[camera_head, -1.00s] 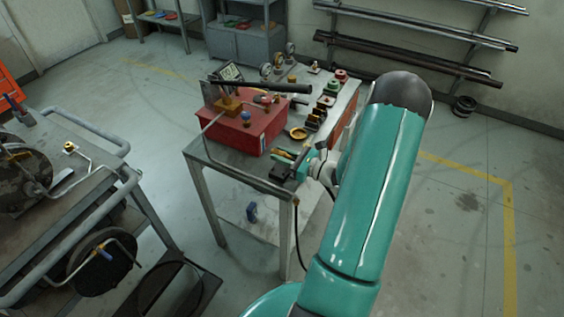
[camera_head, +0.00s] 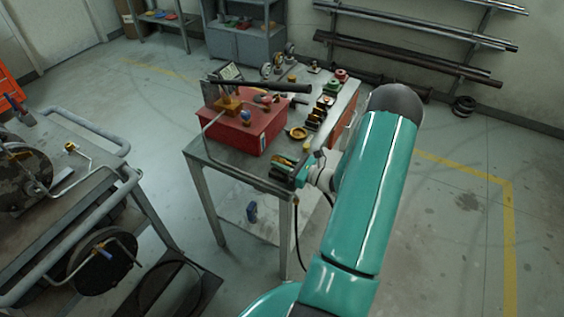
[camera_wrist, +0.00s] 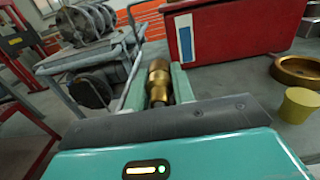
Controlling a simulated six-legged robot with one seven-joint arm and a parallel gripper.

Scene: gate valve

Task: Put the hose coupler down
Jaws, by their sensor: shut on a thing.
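My gripper (camera_wrist: 158,88) is shut on a brass hose coupler (camera_wrist: 158,82), which lies lengthwise between the two green fingers in the wrist view. The head view shows my gripper (camera_head: 295,168) at the near right edge of the grey workbench (camera_head: 222,163). The coupler is small and partly hidden by the gripper there. I cannot tell whether the coupler touches the bench top.
A red toolbox (camera_head: 250,135) stands behind my gripper on the bench. A brass ring (camera_wrist: 298,70) and a yellow stopper (camera_wrist: 298,104) sit to the right in the wrist view. A cart (camera_head: 60,215) stands left. Several fittings crowd the bench's far side.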

